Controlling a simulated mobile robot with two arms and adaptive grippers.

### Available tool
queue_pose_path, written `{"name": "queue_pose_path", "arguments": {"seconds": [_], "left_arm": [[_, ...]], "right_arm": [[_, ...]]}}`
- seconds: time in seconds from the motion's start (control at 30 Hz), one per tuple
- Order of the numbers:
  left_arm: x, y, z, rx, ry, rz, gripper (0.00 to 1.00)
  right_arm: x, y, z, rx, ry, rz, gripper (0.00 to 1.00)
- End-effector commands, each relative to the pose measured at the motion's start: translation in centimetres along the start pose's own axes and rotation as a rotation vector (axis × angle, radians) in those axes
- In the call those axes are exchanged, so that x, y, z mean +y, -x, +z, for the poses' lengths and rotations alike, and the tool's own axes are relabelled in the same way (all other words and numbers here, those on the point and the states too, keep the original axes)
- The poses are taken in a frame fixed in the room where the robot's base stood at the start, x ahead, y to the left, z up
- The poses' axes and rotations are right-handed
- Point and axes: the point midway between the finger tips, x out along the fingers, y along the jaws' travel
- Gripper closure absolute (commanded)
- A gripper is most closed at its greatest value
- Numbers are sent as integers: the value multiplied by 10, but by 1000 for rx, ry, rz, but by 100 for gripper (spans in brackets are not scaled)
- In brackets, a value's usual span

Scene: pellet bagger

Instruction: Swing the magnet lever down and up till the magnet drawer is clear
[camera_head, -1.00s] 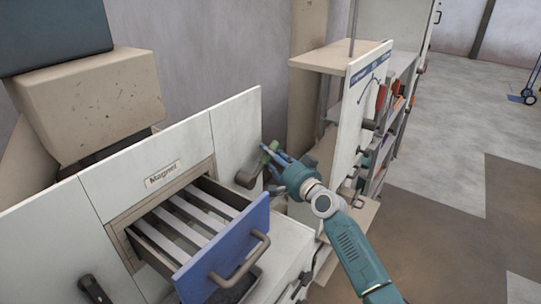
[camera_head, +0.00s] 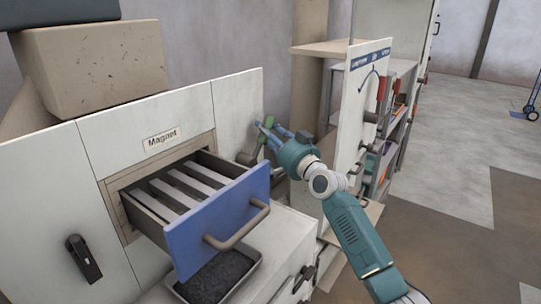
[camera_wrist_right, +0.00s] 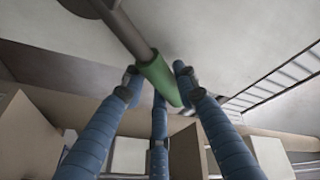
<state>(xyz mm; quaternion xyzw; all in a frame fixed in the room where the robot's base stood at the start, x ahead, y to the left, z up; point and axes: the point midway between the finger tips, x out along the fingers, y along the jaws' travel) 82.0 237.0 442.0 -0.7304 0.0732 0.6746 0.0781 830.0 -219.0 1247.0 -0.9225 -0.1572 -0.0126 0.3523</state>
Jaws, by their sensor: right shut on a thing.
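The magnet drawer (camera_head: 222,222) has a blue front and stands pulled out below the "Magnet" label (camera_head: 161,138). Several pale bars lie across it with dark gaps between them; they look bare from here. The magnet lever (camera_head: 246,158) is a dark arm with a green grip at the right panel of the cabinet. The green grip (camera_wrist_right: 160,80) shows large in the right wrist view. My right gripper (camera_head: 269,133) has its blue fingers closed around that grip. The fingers partly hide the lever in the head view. My left gripper is not in view.
A tray (camera_head: 256,281) of dark material sits below the drawer. A black latch handle (camera_head: 83,258) is on the cabinet's left front. A white panel with knobs (camera_head: 358,125) and shelves stand close to the right of my arm.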

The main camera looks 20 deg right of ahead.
Motion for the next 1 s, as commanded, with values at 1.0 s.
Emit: {"name": "queue_pose_path", "arguments": {"seconds": [1.0], "left_arm": [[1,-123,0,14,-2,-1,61]], "right_arm": [[-59,16,14,112,561,-200,100]]}}
